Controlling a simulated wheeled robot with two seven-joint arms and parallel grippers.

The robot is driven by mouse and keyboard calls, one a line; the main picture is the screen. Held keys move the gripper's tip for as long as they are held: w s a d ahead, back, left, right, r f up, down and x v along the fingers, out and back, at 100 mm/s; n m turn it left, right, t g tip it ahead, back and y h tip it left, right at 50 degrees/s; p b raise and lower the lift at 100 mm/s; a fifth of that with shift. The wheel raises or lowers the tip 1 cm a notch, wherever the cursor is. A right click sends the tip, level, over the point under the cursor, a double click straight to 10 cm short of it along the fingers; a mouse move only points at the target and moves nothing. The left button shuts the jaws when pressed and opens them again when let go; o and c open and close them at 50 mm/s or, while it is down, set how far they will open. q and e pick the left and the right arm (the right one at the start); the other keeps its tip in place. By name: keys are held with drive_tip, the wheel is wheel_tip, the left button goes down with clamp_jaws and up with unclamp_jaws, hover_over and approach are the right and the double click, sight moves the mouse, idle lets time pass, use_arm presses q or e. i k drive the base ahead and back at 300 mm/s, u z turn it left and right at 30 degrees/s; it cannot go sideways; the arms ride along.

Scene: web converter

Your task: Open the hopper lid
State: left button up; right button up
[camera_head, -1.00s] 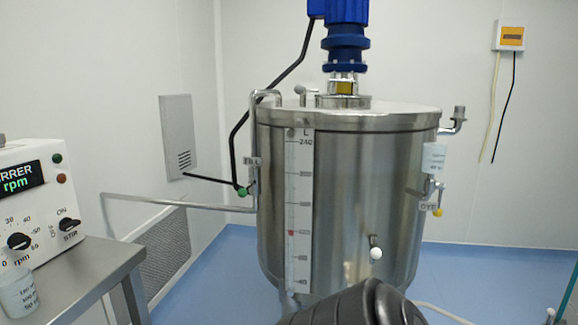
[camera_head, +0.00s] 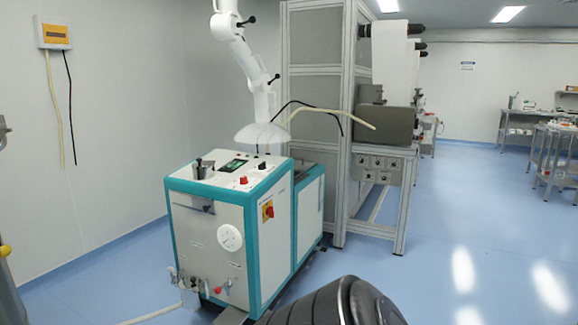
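A white and teal cabinet machine (camera_head: 225,225) stands left of the middle, on the floor ahead. A small metal fitting with a dark handle (camera_head: 203,169) sits on the left of its top. I cannot tell whether this fitting is the hopper or its lid. No lid shows clearly as open or shut. Neither of my grippers is in view. A dark ribbed part at the bottom edge seems to be mine.
A white extraction hood (camera_head: 260,133) on a jointed arm hangs just above the machine. A grey framed web machine (camera_head: 320,110) stands behind it to the right. Blue floor (camera_head: 450,265) is free on the right. A hose (camera_head: 152,316) lies at front left.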

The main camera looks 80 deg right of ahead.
sight(299, 165)
drive_tip(key=z, duration=3.2)
drive_tip(key=k, duration=0.65)
drive_tip(key=z, duration=0.65)
drive_tip(key=i, duration=4.5)
drive_tip(key=u, duration=0.9)
drive_tip(key=i, duration=1.7)
drive_tip(key=u, duration=1.2)
